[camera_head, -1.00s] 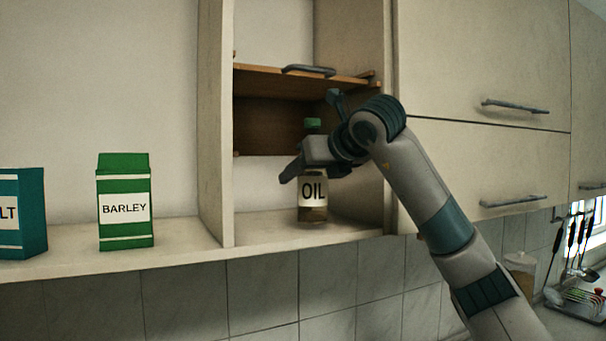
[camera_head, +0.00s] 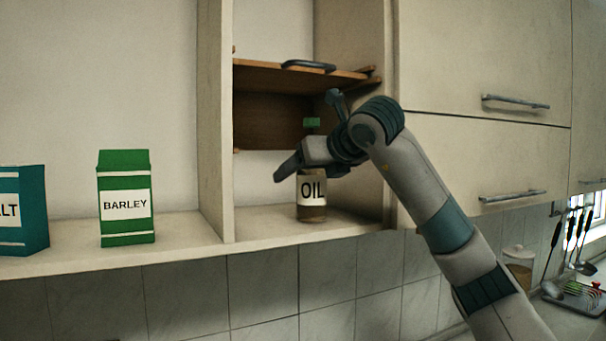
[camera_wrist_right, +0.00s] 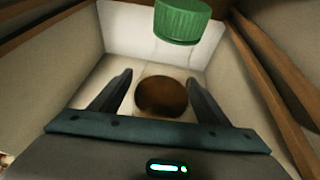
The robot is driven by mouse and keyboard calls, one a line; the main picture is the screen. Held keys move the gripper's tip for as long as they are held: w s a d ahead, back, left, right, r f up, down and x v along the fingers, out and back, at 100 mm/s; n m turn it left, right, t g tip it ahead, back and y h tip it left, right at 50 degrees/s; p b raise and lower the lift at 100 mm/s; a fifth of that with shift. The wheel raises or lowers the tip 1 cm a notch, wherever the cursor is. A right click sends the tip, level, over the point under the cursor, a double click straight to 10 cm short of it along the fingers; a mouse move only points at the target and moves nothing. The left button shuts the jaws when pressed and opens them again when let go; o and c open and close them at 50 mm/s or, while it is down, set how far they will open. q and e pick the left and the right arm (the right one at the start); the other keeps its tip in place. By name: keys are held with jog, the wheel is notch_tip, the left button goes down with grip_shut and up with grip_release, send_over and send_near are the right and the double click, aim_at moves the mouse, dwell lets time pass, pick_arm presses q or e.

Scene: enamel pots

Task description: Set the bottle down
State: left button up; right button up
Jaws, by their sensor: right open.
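The oil bottle (camera_head: 312,190) has a green cap, a brown body and a white "OIL" label. It stands upright on the floor of the open cupboard section in the head view. My right gripper (camera_head: 310,146) is at the bottle's upper part and hides its neck. In the right wrist view, the green cap (camera_wrist_right: 182,20) and round brown bottle body (camera_wrist_right: 162,96) show between the spread fingers of my right gripper (camera_wrist_right: 159,78). Gaps show there between fingers and body. My left gripper is in neither view.
A brown wooden shelf board (camera_head: 290,71) with a dark handle lies above the bottle. Upright cupboard walls (camera_head: 215,130) flank the section. A green barley box (camera_head: 125,200) and a teal box (camera_head: 24,212) stand on the shelf to the left. Closed cupboard doors (camera_head: 480,60) are to the right.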

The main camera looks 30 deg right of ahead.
jog(key=shift+r, duration=0.1)
jog(key=shift+s+r+b, duration=0.1)
jog(key=shift+s+b, duration=0.2)
jog(key=shift+s, duration=0.05)
jog(key=b+v, duration=0.5)
jog(key=v, duration=0.6)
